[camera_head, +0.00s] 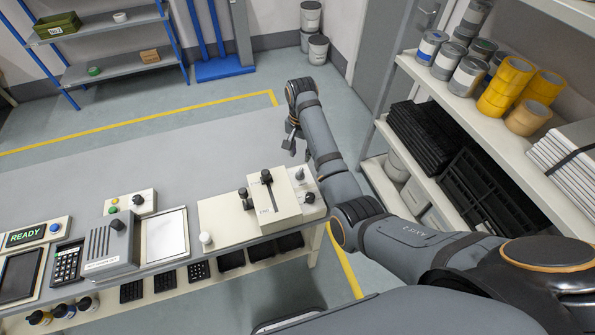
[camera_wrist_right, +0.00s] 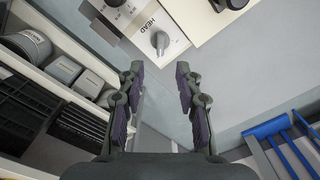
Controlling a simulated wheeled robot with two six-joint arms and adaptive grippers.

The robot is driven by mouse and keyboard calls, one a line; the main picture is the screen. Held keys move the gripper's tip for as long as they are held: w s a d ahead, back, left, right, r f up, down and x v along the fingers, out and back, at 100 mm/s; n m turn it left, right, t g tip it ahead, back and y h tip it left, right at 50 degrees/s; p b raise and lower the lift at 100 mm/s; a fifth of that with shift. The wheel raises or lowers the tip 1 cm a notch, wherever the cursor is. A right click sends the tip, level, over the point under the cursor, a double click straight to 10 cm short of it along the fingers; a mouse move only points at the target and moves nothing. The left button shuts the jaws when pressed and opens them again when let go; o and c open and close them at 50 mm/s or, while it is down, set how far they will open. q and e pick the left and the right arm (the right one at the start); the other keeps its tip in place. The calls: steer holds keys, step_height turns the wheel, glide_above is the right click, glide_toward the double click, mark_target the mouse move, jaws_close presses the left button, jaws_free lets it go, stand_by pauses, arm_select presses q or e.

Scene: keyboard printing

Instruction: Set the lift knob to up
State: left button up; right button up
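A cream control panel at the right end of the bench carries a grey knob (camera_head: 299,175) and a black knob (camera_head: 309,197). No lift label is legible, so I cannot tell which knob is the lift knob. My right gripper (camera_head: 292,138) is beyond the panel's far edge, apart from the knobs. In the wrist view its fingers (camera_wrist_right: 160,90) are spread and empty. My left gripper is out of view.
A raised cream box (camera_head: 272,206) with a black-knobbed lever stands left of the panel. Farther left are a grey device (camera_head: 112,245) and a calculator-like keypad (camera_head: 67,264). A shelf (camera_head: 470,105) with cans and tape rolls is at right. The floor behind the bench is clear.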

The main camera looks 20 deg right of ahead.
mark_target(300, 171)
step_height(300, 171, down, 10)
steer(key=shift+w+p, duration=0.15)
steer(key=shift+p, duration=0.6)
steer(key=shift+c, duration=0.4)
jaws_close()
